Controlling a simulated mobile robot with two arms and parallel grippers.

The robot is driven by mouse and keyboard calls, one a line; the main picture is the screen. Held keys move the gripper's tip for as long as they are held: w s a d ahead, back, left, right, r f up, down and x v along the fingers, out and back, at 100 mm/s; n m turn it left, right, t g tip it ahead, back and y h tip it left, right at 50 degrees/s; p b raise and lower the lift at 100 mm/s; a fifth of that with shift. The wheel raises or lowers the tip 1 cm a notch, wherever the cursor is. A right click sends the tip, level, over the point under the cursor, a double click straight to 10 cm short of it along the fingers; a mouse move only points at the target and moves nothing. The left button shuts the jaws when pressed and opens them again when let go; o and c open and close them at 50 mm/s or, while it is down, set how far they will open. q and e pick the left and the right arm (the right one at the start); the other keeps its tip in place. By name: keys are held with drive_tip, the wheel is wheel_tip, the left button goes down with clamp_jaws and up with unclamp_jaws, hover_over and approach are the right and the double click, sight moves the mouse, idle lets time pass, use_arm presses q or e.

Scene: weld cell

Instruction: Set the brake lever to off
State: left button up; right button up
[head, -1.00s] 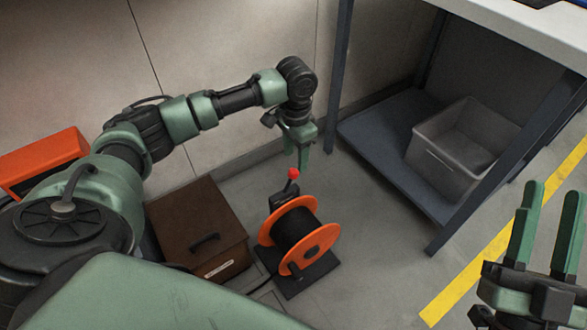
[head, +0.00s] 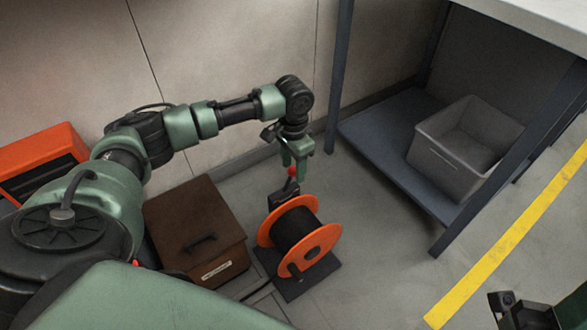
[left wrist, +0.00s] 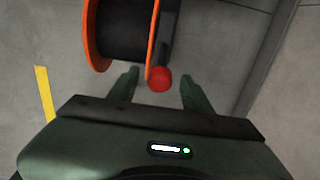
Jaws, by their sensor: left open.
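The brake lever's red knob (head: 292,172) stands up at the back of the reel stand. The reel has orange flanges (head: 323,240) and a black drum. My left gripper (head: 293,164) points down from above, right at the knob. In the left wrist view the red knob (left wrist: 159,79) lies between the two spread green fingers of my left gripper (left wrist: 162,88), nearer the left finger, with a gap to the right finger. The lever's shaft is mostly hidden. My right gripper (head: 530,312) is cut off at the lower right corner, and its fingers cannot be made out.
A brown box (head: 196,232) with a black handle stands just left of the reel. A grey bin (head: 430,155) sits on the low shelf (head: 385,150) of a bench at the right. An orange case (head: 40,150) is at the left. Floor right of the reel is clear.

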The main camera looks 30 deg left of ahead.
use_arm(q)
clamp_jaws()
idle(1.5)
